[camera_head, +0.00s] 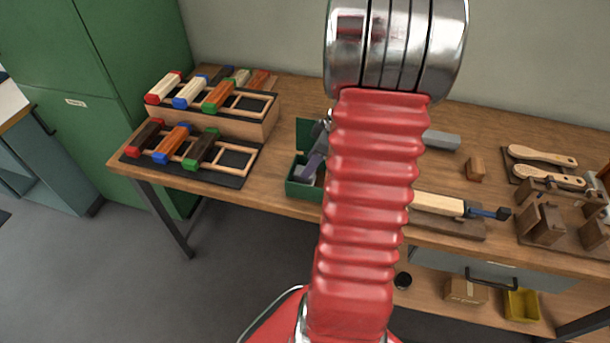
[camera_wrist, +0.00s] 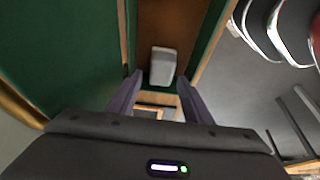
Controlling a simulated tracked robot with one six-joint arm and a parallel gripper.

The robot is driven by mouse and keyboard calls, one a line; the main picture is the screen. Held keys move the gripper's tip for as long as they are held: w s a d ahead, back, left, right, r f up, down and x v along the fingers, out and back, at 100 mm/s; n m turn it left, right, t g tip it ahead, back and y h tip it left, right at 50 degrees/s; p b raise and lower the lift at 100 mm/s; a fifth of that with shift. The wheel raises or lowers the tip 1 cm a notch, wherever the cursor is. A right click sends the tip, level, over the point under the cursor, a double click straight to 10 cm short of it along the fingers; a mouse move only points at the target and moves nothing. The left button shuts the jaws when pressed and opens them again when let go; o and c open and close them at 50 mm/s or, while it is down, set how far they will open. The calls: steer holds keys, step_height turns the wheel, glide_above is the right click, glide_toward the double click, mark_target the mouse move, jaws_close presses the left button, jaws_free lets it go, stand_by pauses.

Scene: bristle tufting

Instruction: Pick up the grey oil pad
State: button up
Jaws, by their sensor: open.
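A small light-grey block (camera_wrist: 163,67), which looks like the oil pad, lies on the brown floor of a green box (camera_wrist: 207,50) in the wrist view. My gripper (camera_wrist: 159,82) is open, its two dark fingers apart on either side of the block's near end. I cannot tell how far above it they are, and no contact shows. In the head view my gripper (camera_head: 315,163) points down into the open green box (camera_head: 303,193) on the bench. My arm covers part of the box, and the pad cannot be made out clearly there.
Racks with coloured blocks (camera_head: 190,150) stand left of the box. A grey block (camera_head: 442,140), a small wooden block (camera_head: 475,168), a brush-like tool (camera_head: 440,204) and wooden handles (camera_head: 542,155) lie right of my arm. The box's green walls stand close around my fingers.

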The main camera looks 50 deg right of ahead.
steer(key=shift+x, duration=2.55)
steer(key=shift+a, duration=0.1)
steer(key=shift+c, duration=0.2)
steer(key=c, duration=0.8)
